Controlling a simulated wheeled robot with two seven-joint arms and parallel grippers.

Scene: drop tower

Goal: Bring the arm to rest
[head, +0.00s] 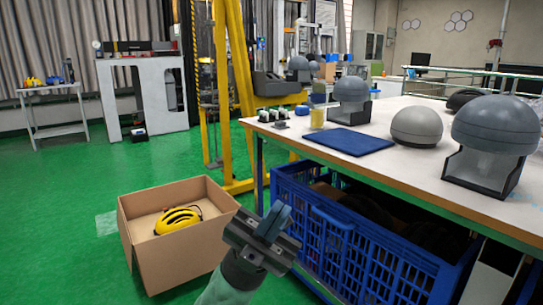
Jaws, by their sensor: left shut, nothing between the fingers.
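My left gripper (276,220) is at the lower middle of the head view, its arm rising from the bottom edge. Its fingers are together with nothing visible between them. It is in front of the blue crate under the table and to the right of an open cardboard box (143,262). A yellow helmet (178,220) lies inside that box, apart from the gripper. My right gripper does not show.
A long table (330,160) at the right holds grey domes (416,125), a blue mat (347,141) and small parts. A blue crate (375,260) stands beneath it. A yellow tower frame (238,70) rises behind the box. Green floor at the left is clear.

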